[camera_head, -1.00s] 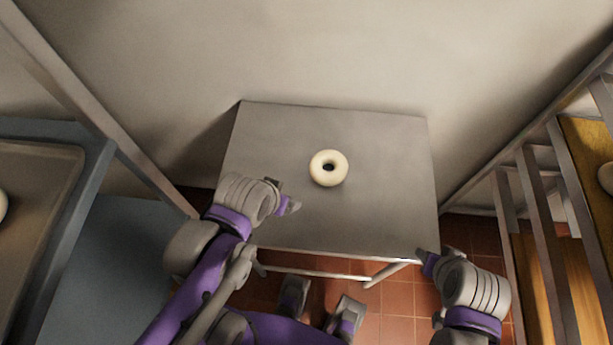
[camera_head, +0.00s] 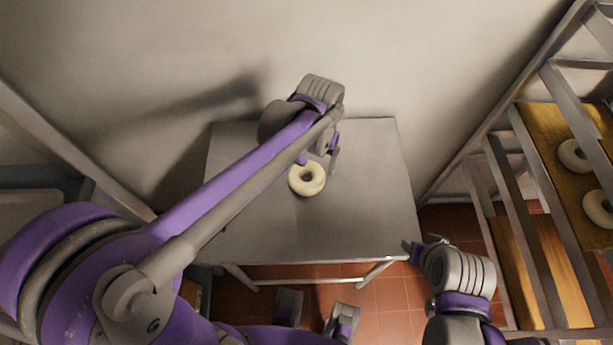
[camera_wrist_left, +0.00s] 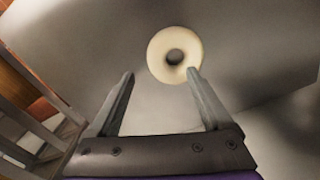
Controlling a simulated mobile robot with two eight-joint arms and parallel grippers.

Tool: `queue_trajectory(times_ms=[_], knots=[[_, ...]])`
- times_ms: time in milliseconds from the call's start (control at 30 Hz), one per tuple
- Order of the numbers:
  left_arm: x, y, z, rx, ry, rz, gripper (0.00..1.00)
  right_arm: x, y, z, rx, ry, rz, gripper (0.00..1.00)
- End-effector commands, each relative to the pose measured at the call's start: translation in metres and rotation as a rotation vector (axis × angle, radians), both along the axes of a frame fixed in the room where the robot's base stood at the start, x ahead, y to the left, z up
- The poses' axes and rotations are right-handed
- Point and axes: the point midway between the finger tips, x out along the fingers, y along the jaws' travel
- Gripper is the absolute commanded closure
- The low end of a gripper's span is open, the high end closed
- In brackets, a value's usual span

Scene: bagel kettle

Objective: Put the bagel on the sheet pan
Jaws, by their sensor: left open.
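A pale ring-shaped bagel (camera_head: 307,192) lies flat on the grey metal table (camera_head: 330,235). My left gripper (camera_head: 318,160) hangs over the far part of the table, just beyond the bagel. In the left wrist view its two fingers (camera_wrist_left: 160,88) are apart with nothing between them. The bagel (camera_wrist_left: 158,46) shows there past the fingertips, nearer the right finger. My right gripper (camera_head: 410,250) is low by the table's front right corner; its finger gap cannot be made out. A part of what looks like the sheet pan (camera_head: 30,210) shows at the left edge, mostly hidden by my left arm.
A metal rack (camera_head: 505,205) stands at the right with wooden boards; more bagels (camera_head: 575,155) lie on its upper board (camera_head: 545,125). A plain wall (camera_head: 420,60) closes off the back. The right half of the table is clear.

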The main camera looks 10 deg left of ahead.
Motion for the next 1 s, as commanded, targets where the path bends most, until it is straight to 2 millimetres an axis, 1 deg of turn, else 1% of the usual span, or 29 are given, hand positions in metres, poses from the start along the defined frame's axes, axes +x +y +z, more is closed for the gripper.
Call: queue_trajectory(times_ms=[33,100,267,367,500,600,700,867,900,967,1000], knots=[[0.001,0.0,-0.009,0.0,0.0,0.0,0.17,0.0,0.0,-0.002,0.0,0.001,0.0,0.5],[0.0,0.0,-0.017,0.0,0.0,0.0,0.17,-0.001,0.0,-0.003,0.0,0.001,0.0,0.5],[0.001,-0.001,-0.028,0.0,-0.001,0.0,0.17,-0.001,0.0,-0.003,0.0,0.001,0.0,0.5],[0.002,-0.004,-0.04,0.0,-0.001,0.0,0.17,-0.001,0.0,-0.004,0.0,0.002,0.0,0.5],[0.004,-0.007,-0.062,0.0,-0.001,0.001,0.17,-0.001,0.0,-0.005,0.0,0.002,0.0,0.5],[0.003,-0.007,-0.072,0.0,-0.001,0.001,0.17,-0.001,0.0,-0.006,0.0,0.003,0.0,0.5],[0.003,-0.007,-0.076,0.0,-0.001,0.001,0.17,-0.001,0.0,-0.007,0.0,0.003,0.0,0.5],[0.003,-0.007,-0.076,0.0,-0.001,0.001,0.17,-0.001,0.0,-0.006,0.0,0.003,0.0,0.5],[0.003,-0.007,-0.076,0.0,-0.001,0.001,0.19,-0.001,0.0,-0.006,0.0,0.003,0.0,0.5],[0.003,-0.007,-0.076,0.0,-0.001,0.001,0.29,-0.001,0.0,-0.006,0.0,0.003,0.0,0.5],[0.003,-0.007,-0.076,0.0,-0.001,0.001,0.37,-0.001,0.0,-0.006,0.0,0.003,0.0,0.5]])
